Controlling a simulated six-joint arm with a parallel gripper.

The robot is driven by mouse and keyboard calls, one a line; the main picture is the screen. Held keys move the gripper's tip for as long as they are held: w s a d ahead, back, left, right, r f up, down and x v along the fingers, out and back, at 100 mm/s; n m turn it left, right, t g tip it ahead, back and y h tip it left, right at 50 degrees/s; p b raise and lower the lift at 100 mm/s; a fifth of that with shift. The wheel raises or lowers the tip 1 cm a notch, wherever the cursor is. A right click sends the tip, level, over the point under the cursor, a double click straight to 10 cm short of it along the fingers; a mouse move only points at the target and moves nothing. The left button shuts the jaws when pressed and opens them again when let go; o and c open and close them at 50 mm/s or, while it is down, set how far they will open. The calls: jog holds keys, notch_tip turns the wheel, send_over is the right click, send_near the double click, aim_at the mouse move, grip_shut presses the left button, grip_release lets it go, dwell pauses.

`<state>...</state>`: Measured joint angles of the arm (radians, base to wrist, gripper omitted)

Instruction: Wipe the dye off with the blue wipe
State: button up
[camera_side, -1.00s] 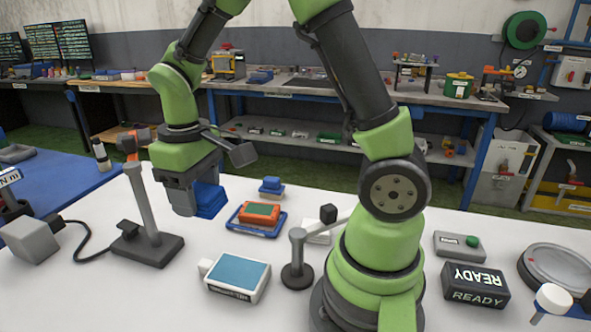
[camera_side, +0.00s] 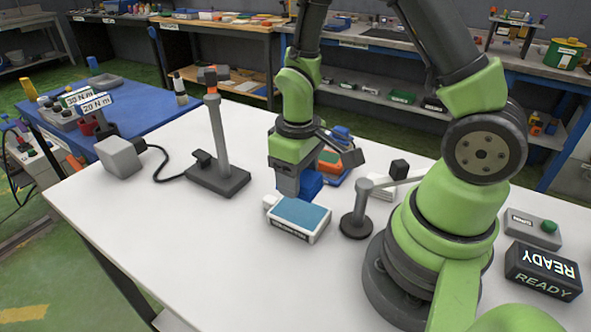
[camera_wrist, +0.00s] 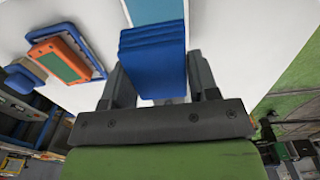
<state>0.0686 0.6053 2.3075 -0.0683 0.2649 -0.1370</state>
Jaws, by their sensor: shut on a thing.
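My gripper (camera_side: 290,187) is shut on the blue wipe (camera_side: 311,185), a thick, ridged, deep-blue block. In the wrist view the wipe (camera_wrist: 152,58) sits between the two dark fingers of my gripper (camera_wrist: 158,82). A white box with a flat light-blue top (camera_side: 301,214) lies on the white table just in front of the wipe in the side view. In the wrist view its light-blue top (camera_wrist: 154,10) shows beyond the wipe's end. I cannot tell whether the wipe touches the box. I cannot make out any dye mark.
An orange block with a green top (camera_wrist: 66,59) lies in a blue tray beside the wipe. A grey post on a dark base (camera_side: 218,178) stands left. A short dark stand with an arm (camera_side: 358,222) stands right of the box. The front of the white table (camera_side: 200,250) is clear.

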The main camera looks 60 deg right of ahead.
aim_at(297, 211)
jog(key=shift+f, duration=0.1)
jog(key=shift+f, duration=2.3)
jog(key=shift+f, duration=0.55)
jog(key=shift+r, duration=3.55)
jog(key=shift+d, duration=0.1)
